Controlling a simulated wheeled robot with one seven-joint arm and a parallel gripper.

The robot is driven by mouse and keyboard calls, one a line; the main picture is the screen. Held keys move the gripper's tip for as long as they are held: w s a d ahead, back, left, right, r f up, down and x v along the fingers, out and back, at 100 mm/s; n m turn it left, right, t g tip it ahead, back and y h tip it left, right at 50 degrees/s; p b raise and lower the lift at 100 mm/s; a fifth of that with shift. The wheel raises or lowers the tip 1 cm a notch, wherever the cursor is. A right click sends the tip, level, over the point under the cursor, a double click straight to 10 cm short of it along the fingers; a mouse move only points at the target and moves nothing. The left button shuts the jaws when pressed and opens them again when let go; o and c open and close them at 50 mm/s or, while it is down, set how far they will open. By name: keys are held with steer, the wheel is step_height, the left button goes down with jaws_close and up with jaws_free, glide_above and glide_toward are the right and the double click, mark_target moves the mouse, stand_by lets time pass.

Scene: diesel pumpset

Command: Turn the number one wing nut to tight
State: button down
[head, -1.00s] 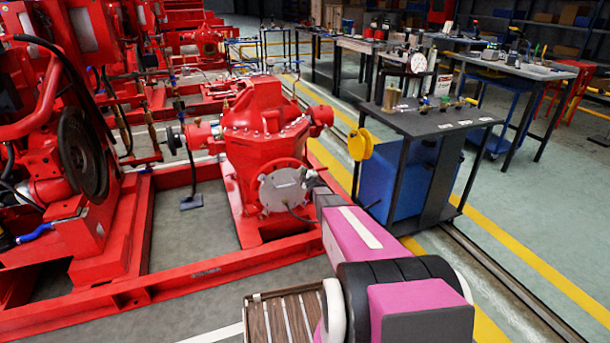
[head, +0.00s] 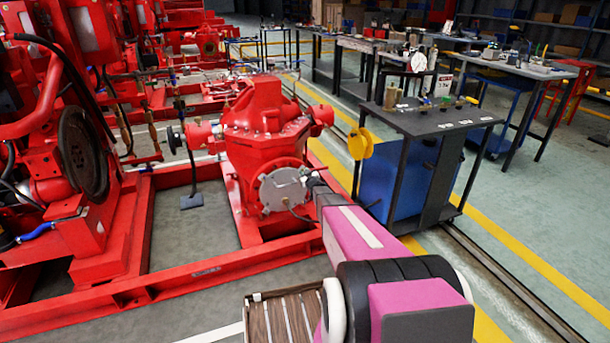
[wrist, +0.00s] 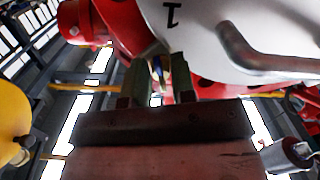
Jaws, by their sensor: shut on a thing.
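The pale round cover plate (head: 282,190) sits on the front of the red pump casing (head: 262,125). In the wrist view the cover (wrist: 205,40) fills the upper right and carries a black "1" (wrist: 172,14), upside down. My gripper (head: 314,182) is at the right edge of the cover. In the wrist view my gripper's two dark fingers (wrist: 160,75) reach up to the cover's edge beside the "1" and are shut on the number one wing nut. The fingers hide most of the nut, so its angle cannot be read.
A bent grey metal handle (wrist: 262,55) stands out from the cover, right of my fingers. The red base frame (head: 215,272) runs below the pump. A dark bench (head: 430,122) with a yellow round part (head: 361,144) stands close to the right of my arm.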

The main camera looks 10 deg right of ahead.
steer(key=m, duration=1.9)
steer(key=shift+a+r+y, duration=0.15)
steer(key=shift+a+y, duration=0.05)
steer(key=shift+y, duration=0.1)
steer(key=shift+m, duration=0.5)
steer(key=c, duration=1.3)
jaws_free()
steer(key=shift+s, duration=0.1)
steer(key=s+d, duration=0.1)
steer(key=s, duration=0.9)
steer(key=shift+s+d+r, duration=0.15)
steer(key=shift+s+d, duration=0.1)
steer(key=shift+d, duration=0.15)
